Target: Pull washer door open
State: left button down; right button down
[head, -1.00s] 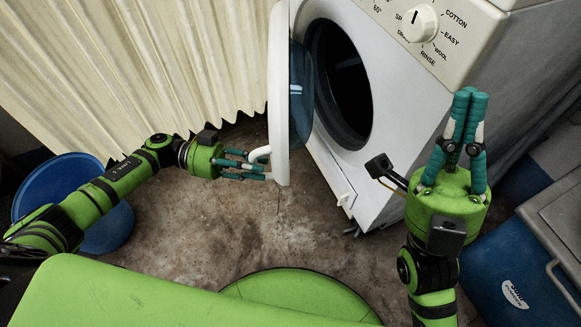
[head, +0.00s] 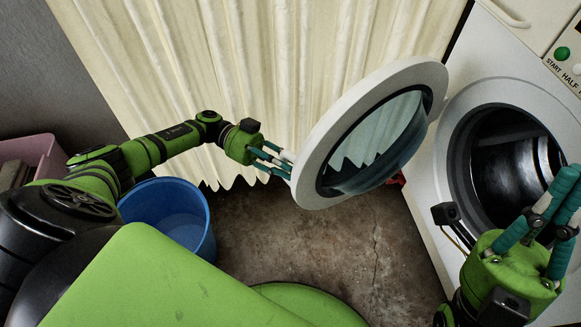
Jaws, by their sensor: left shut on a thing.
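The washer (head: 440,258) is a white front-loader at the right in the head view. Its round door (head: 312,150) stands wide open, swung out to the left of the dark drum opening (head: 505,160). The door has a white rim and a glass middle. My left gripper (head: 285,164) is shut on the door's left edge, where the handle is; its fingers hide most of the handle. My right gripper (head: 545,215) is in front of the washer at the lower right. Its fingers point up and overlap the drum opening, and the fingertips are apart with nothing seen between them.
A cream curtain (head: 250,60) hangs behind the door. A blue tub (head: 180,212) stands on the floor at the left, and a pink container (head: 38,152) is at the far left. The stone floor (head: 330,245) below the door is clear.

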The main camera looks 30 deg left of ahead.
pick_arm(q)
jog(key=shift+w+a+f, duration=0.2)
jog(key=shift+w+a, duration=0.15)
jog(key=shift+a, duration=0.4)
jog(key=c, duration=1)
grip_release()
jog(key=shift+r, duration=0.1)
jog(key=shift+r, duration=0.1)
notch_tip(320, 180, up, 10)
